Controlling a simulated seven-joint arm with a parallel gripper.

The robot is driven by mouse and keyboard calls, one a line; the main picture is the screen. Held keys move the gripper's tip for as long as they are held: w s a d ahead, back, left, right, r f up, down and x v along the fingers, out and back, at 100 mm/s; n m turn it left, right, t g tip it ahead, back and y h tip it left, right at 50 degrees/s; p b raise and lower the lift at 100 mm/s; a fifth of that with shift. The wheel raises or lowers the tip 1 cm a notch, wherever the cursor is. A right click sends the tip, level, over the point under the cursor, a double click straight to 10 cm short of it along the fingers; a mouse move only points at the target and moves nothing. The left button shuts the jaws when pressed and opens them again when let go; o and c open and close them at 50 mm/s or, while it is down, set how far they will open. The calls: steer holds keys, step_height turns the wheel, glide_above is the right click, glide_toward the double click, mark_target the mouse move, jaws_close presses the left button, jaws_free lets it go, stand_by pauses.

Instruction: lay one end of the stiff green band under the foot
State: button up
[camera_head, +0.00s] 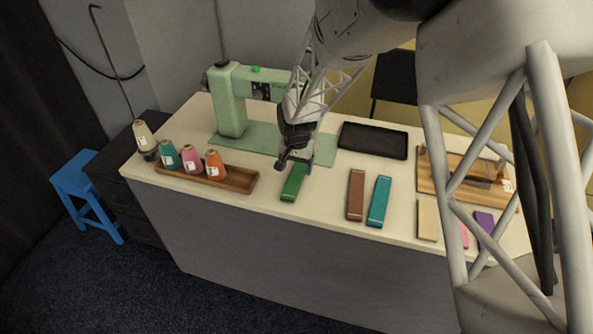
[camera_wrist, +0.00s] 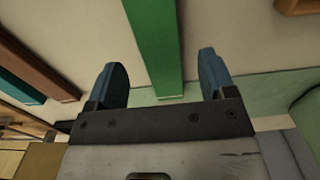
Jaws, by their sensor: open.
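The stiff green band (camera_head: 292,186) lies flat near the table's front edge. In the wrist view the band (camera_wrist: 155,40) runs between my two blue fingertips, with a gap on either side. My gripper (camera_head: 294,167) is open above the band's far end. I cannot tell how high above the band the fingers are. The pale green sewing machine (camera_head: 232,105) stands behind, on a green base plate (camera_head: 228,145); the plate also shows in the wrist view (camera_wrist: 275,90). My arm hides the machine's needle end, so the foot is not visible.
A wooden tray (camera_head: 240,181) with thread cones stands left. Brown (camera_head: 355,195) and teal (camera_head: 379,202) bands lie right of the green band. A black tray (camera_head: 373,140) is at the back; a wooden board (camera_head: 435,180) and small coloured pieces are at right.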

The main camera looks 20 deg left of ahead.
mark_target(299, 175)
steer(key=shift+r, duration=2.45)
steer(key=shift+d+r, duration=0.35)
steer(key=shift+d, duration=0.05)
steer(key=s+d+r+t, duration=0.1)
steer(key=s+d+r, duration=0.4)
steer(key=d+r, duration=0.5)
steer(key=s+d+r, duration=0.5)
steer(key=d+r, duration=0.2)
steer(key=d, duration=0.6)
steer(key=s+d+r, duration=0.2)
steer(key=s+d, duration=0.5)
steer(key=s, duration=0.4)
steer(key=s+d+r+t, duration=0.1)
steer(key=s+d+r, duration=0.2)
steer(key=s+d, duration=0.5)
steer(key=s, duration=0.3)
steer(key=shift+s+d+t, duration=0.25)
steer(key=shift+d+t, duration=0.05)
